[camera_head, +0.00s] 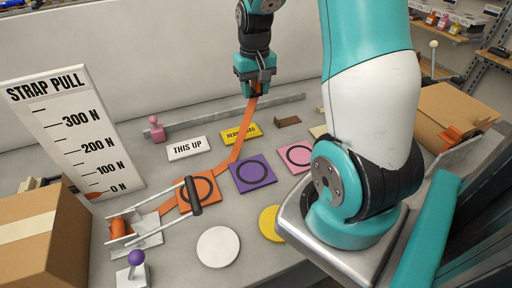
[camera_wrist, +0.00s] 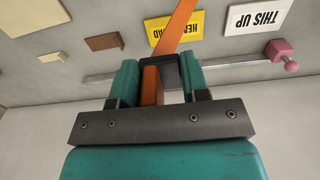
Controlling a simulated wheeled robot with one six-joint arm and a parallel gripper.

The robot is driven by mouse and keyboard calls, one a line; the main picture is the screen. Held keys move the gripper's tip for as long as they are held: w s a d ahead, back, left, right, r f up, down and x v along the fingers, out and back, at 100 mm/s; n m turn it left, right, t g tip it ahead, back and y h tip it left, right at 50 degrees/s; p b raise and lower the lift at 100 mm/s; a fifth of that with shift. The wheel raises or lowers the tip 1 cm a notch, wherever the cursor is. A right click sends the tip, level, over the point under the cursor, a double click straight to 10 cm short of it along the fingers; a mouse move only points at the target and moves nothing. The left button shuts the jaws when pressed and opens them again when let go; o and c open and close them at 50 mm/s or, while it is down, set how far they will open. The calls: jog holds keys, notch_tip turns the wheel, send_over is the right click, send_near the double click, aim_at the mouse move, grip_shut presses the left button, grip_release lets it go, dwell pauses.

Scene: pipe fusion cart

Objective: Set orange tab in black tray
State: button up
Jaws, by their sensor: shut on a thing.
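My gripper (camera_head: 257,92) is above the back of the table, pointing down and shut on the end of an orange strap (camera_head: 241,140). In the wrist view, the orange tab (camera_wrist: 151,88) at the strap's end is between the fingers of my gripper (camera_wrist: 158,80), with a black rectangular piece (camera_wrist: 160,64) around or beside it; I cannot tell which. The strap slopes down over the table, past an orange tile (camera_head: 187,203), toward a metal reel frame (camera_head: 150,240) at the front left. I cannot make out a black tray in either view.
A strap-pull scale board (camera_head: 75,130) stands at left, its orange marker at 0 N. Purple (camera_head: 250,184) and pink (camera_head: 285,152) tiles, white (camera_head: 187,148) and yellow (camera_head: 228,130) labels, discs and a lever with a black handle (camera_head: 192,190) occupy the table. Cardboard boxes flank it.

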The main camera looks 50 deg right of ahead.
aim_at(255, 147)
notch_tip(255, 147, down, 19)
jog(key=shift+r+p, duration=0.15)
jog(key=shift+p, duration=0.8)
jog(key=shift+f, duration=0.2)
jog(key=o, duration=0.9)
jog(key=shift+o, duration=0.2)
jog(key=shift+r, duration=0.15)
